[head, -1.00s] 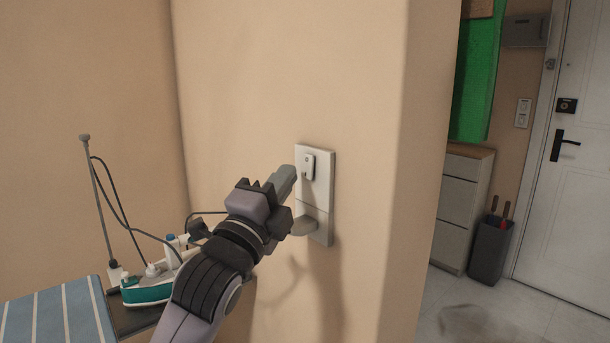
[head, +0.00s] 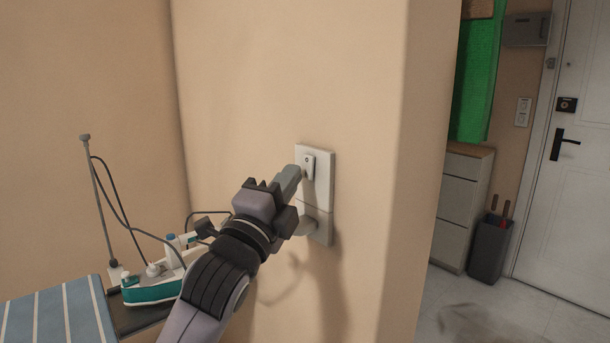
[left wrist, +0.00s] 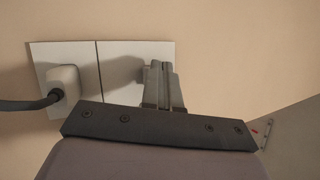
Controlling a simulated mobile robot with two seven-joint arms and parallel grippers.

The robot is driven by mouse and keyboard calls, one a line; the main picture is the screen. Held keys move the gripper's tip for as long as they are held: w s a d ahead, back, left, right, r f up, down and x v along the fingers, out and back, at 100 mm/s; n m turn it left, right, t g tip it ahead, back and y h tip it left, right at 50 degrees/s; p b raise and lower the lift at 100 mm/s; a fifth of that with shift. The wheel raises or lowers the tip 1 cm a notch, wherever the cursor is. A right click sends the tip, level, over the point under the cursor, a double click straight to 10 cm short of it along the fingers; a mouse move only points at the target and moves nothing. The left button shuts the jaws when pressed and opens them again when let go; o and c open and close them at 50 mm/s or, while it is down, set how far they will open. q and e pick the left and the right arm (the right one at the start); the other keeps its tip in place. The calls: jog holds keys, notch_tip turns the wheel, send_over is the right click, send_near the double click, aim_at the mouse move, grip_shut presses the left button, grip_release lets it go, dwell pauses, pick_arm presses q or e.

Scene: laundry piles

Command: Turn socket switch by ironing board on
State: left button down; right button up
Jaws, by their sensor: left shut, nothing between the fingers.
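The socket plate (head: 324,205) is white and upright on the beige wall. Its upper half carries a small switch (head: 309,167); a plug (head: 304,228) with a dark cord sits in its lower half. My left gripper (head: 293,176) is shut and empty, its fingertips at the switch. I cannot tell whether they touch it. In the left wrist view the shut fingers (left wrist: 160,80) cover the switch, and the plug (left wrist: 63,84) is on the left half of the plate (left wrist: 118,60). The ironing board (head: 60,315) with blue stripes is at lower left. My right gripper is not in view.
A teal and white iron (head: 150,290) stands on the board's dark end, beside a thin cord pole (head: 100,200). The wall corner is right of the plate. Beyond it are a drawer cabinet (head: 460,215), a grey bin (head: 490,250) and a white door (head: 570,200).

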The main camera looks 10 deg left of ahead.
pick_arm(q)
jog(key=shift+w+d, duration=0.2)
dwell(0.3)
jog(key=shift+s+a, duration=0.1)
jog(key=shift+s+a+p, duration=0.4)
jog(key=shift+s+p, duration=0.1)
jog(key=s+a, duration=0.1)
jog(key=s+a+p, duration=0.2)
jog(key=s, duration=0.1)
jog(key=shift+r, duration=0.35)
dwell(0.4)
